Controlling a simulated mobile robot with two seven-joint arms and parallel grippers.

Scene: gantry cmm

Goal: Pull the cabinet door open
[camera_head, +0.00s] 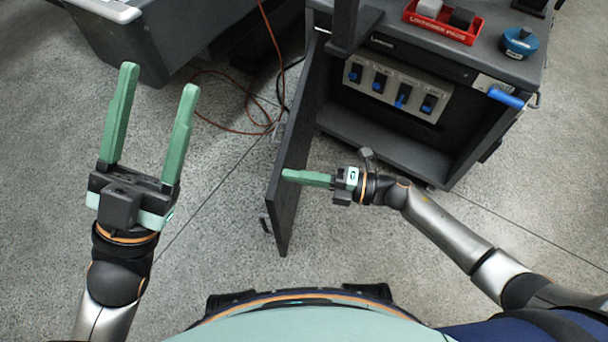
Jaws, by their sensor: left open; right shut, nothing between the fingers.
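The dark cabinet (375,147) stands at the upper right. Its door (291,172) is swung wide open, hinged at the cabinet's left side and reaching toward me. The inside shows a panel with several blue-handled switches (397,88) and a bare lower shelf. My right gripper (287,175) is shut and empty, its green fingertips at the inner face of the door near its free end; I cannot tell whether they touch. A small dark handle (266,226) shows on the door's outer side. My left gripper (158,78) is open and empty, to the left of the door, above the floor.
On the cabinet top are a red tray (443,27) with blocks and a blue round object (518,41). A blue handle (506,97) juts from the cabinet's right front corner. A grey bin (150,40) stands at the upper left. An orange cable (235,130) lies on the floor.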

